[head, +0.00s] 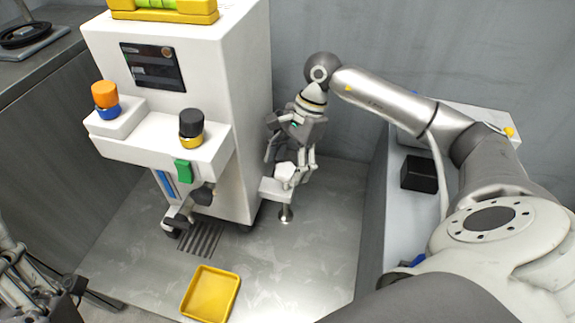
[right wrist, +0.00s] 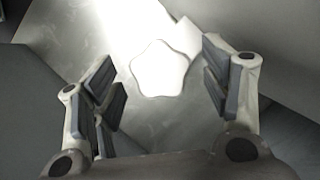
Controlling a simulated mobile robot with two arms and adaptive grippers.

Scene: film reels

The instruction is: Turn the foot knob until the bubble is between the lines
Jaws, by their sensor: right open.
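The white lobed foot knob (head: 286,172) sits on a bracket low at the machine's right side, above a metal foot (head: 285,213). My right gripper (head: 291,158) is above the knob, pointing down, with its fingers apart. In the right wrist view the knob (right wrist: 160,68) lies between the open fingers, with gaps on both sides. The yellow spirit level (head: 185,16) with a green vial (head: 155,3) is on top of the machine (head: 235,70), cut by the picture's top edge. I cannot make out the bubble against the lines. My left gripper (head: 68,292) is at the lower left, partly cut off.
A yellow tray (head: 211,294) lies on the floor in front. The machine's front has an orange-and-blue knob (head: 105,98), a black-and-yellow knob (head: 191,125) and a green tab (head: 183,171). A grey wall is behind; a bench with a black box (head: 419,174) stands right.

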